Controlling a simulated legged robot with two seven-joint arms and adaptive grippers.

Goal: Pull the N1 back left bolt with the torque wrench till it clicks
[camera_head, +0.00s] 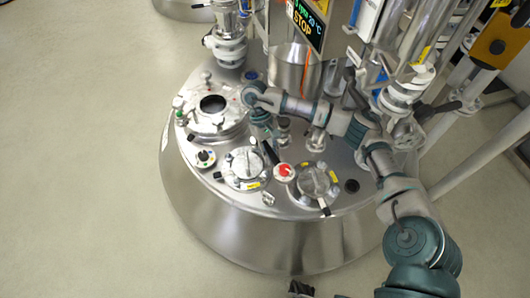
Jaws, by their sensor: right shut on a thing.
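My right arm reaches in from the lower right across the steel reactor lid (225,185). The nozzle's flange carries small coloured marks. No N1 label is readable, and the back left bolt is too small to make out. A small dark part at the bottom edge may be my left gripper (300,288).
Two clamped covers (246,168) (314,180) and a red round knob (284,171) stand on the lid's front. The floor at left is clear.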

